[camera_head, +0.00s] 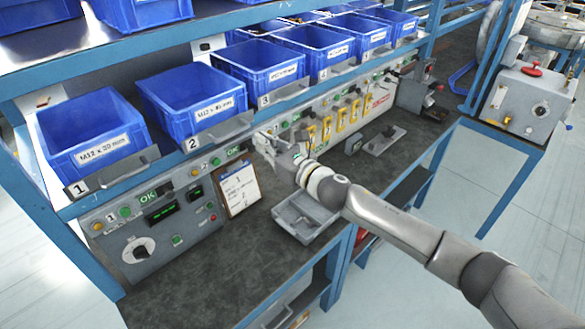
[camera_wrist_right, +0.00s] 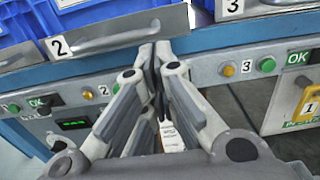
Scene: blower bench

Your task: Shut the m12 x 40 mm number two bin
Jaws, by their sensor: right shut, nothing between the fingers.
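The number two bin (camera_head: 188,96) is an open blue box on the upper rack, with a white label whose small text is hard to read. Its grey front plate, marked 2, has a metal handle (camera_head: 222,130) and appears to stand out a little from the rail. The handle also shows at the upper left of the wrist view (camera_wrist_right: 108,38). My right gripper (camera_head: 262,139) is shut and empty, just below and right of this handle. In the wrist view its fingertips (camera_wrist_right: 155,48) are close to the handle's right end; contact is unclear. My left gripper is out of view.
The number one bin (camera_head: 85,130) stands to the left and the number three bin (camera_head: 262,66) to the right. Below are a control panel (camera_head: 160,215), a clipboard (camera_head: 239,189) and a grey tray (camera_head: 303,217). The dark bench top (camera_head: 200,280) is clear at front left.

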